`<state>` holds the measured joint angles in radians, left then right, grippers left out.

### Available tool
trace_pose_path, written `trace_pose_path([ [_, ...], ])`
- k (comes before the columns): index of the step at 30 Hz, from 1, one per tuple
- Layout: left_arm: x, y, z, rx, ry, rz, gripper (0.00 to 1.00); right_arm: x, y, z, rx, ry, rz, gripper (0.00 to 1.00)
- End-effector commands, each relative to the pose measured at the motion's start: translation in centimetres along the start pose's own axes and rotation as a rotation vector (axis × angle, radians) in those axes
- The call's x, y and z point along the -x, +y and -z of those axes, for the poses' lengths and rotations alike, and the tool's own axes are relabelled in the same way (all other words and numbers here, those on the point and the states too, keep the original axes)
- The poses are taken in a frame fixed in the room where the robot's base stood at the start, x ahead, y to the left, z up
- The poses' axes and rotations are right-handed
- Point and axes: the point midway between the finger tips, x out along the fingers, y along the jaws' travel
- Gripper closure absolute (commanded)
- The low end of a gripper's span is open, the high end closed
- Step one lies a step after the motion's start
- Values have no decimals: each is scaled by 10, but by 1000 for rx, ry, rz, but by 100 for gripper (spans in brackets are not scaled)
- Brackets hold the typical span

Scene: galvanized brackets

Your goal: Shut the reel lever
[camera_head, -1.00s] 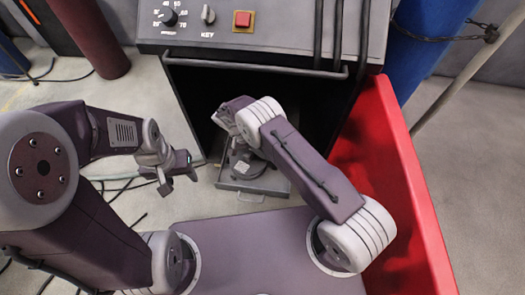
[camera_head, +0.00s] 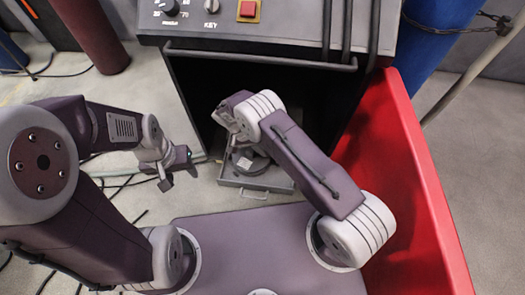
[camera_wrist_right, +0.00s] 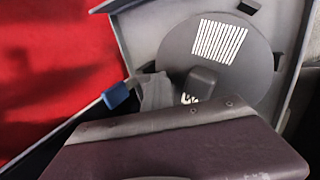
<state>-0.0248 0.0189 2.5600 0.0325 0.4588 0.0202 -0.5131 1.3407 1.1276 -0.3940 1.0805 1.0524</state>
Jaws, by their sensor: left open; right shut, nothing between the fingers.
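The round grey reel (camera_wrist_right: 235,62) with a white striped label lies in an open grey tray in the right wrist view. The reel also shows in the head view (camera_head: 247,160), partly behind my right arm. A blue-tipped lever (camera_wrist_right: 116,94) stands out to the left of the reel; I take it as the reel lever. My right gripper (camera_wrist_right: 156,92) is shut and empty, close beside the reel and right of the blue tip; whether it touches the lever is unclear. My left gripper (camera_head: 176,172) is open and empty, left of the tray.
The tray (camera_head: 256,188) sits at the front of a dark cabinet with a control panel (camera_head: 270,20) and a horizontal bar (camera_head: 260,58). A red wall (camera_head: 400,160) stands close on the right. Cables (camera_head: 120,185) lie on the floor at left.

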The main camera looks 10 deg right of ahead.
Motion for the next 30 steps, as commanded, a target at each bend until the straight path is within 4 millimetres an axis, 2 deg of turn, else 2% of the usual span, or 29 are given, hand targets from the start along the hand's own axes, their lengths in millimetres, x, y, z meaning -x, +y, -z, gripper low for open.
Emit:
trace_pose_path([
  [8,1,0,0,0,0,0,48,2,0,0,0,0,0,100],
  [11,6,0,1,0,0,0,48,18,0,0,0,2,2,100],
  [18,16,0,2,0,0,0,48,66,0,0,0,3,3,100],
  [21,19,0,2,0,0,0,48,80,0,0,0,2,1,100],
  [25,20,0,2,0,0,0,48,90,0,0,0,1,0,100],
  [30,20,0,2,0,0,0,48,91,0,0,0,0,0,100],
])
